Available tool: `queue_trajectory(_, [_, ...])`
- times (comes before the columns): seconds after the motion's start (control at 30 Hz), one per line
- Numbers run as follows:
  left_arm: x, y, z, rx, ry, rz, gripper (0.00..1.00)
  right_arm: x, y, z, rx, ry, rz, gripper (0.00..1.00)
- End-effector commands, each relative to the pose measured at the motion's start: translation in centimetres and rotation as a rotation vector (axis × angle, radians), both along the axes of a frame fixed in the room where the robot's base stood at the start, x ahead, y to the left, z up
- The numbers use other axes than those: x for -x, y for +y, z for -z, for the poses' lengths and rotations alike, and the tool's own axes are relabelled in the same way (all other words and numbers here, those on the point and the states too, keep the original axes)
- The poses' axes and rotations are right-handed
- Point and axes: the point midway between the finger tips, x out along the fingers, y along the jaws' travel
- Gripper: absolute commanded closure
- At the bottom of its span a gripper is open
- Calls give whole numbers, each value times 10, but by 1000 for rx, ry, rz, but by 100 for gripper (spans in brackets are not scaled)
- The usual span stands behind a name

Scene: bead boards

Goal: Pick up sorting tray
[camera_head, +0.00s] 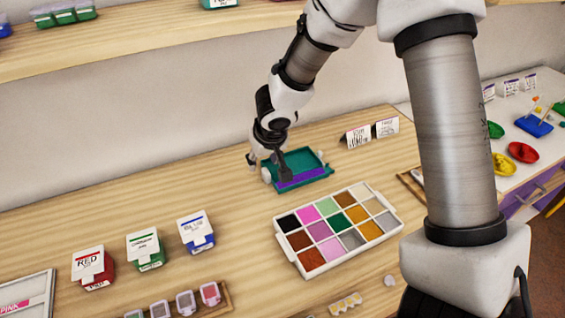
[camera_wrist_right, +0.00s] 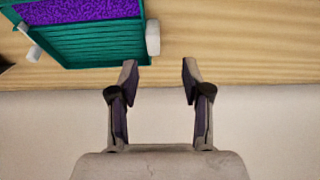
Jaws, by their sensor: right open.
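The teal sorting tray (camera_head: 315,179) lies on the wooden table, with purple beads along its front part and white knobs on its sides. In the right wrist view the tray (camera_wrist_right: 100,44) shows at the upper left, with ridges, purple beads and a white knob (camera_wrist_right: 152,37) near my fingers. My right gripper (camera_head: 270,165) is at the tray's left end in the head view and hides part of it. In the wrist view my right gripper (camera_wrist_right: 160,76) is open with nothing between its fingers. My left gripper is not in view.
A white compartment box (camera_head: 286,248) of coloured beads stands just in front of the tray. Red (camera_head: 92,268), green (camera_head: 146,249) and blue (camera_head: 196,232) labelled boxes stand at left. Small cards (camera_head: 358,136) stand behind right. A wall and shelf (camera_head: 160,38) are behind. Table left of the tray is clear.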

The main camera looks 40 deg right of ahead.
Motion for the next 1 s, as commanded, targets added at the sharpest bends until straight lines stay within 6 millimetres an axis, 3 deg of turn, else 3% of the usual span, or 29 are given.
queue_trajectory(0.3, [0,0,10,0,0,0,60,-15,-12,50,2,2,0,52])
queue_trajectory(0.57, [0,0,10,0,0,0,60,-17,-12,53,-1,1,1,52])
queue_trajectory(0.7, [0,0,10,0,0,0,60,-17,-12,53,0,1,1,100])
queue_trajectory(1.0, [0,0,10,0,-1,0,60,-17,-12,53,1,1,0,100])
